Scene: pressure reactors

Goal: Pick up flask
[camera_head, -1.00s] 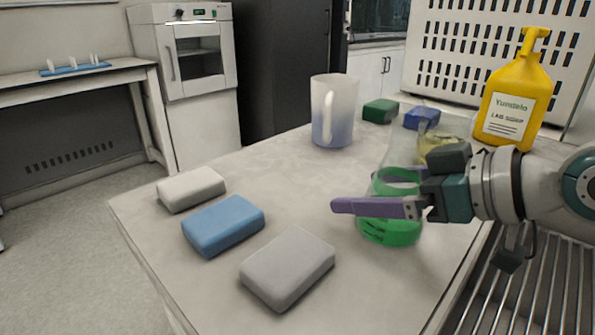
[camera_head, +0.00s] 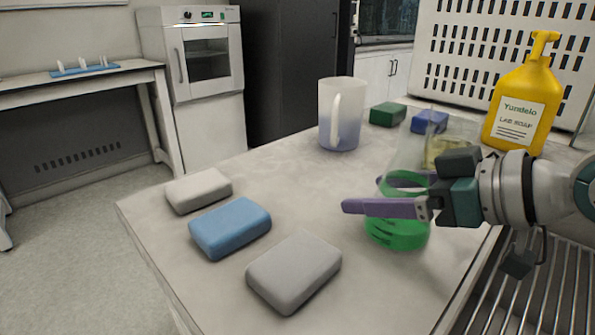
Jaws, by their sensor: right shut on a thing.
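The flask (camera_head: 398,234) is a clear conical vessel with green liquid. It stands upright near the right edge of the grey table. My right gripper (camera_head: 362,195) comes in from the right with its purple fingers around the flask's body. It is shut on the flask; one finger crosses in front of the glass and hides part of it, the other finger shows behind. The flask's base appears at table level; I cannot tell whether it is lifted. My left gripper is not in view.
A yellow soap bottle (camera_head: 522,100), a beaker with yellow liquid (camera_head: 449,146) and green (camera_head: 388,114) and blue (camera_head: 429,121) sponges stand behind the flask. A frosted jug (camera_head: 340,113) is further left. White (camera_head: 198,190), blue (camera_head: 229,228) and grey (camera_head: 293,273) sponges lie front left.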

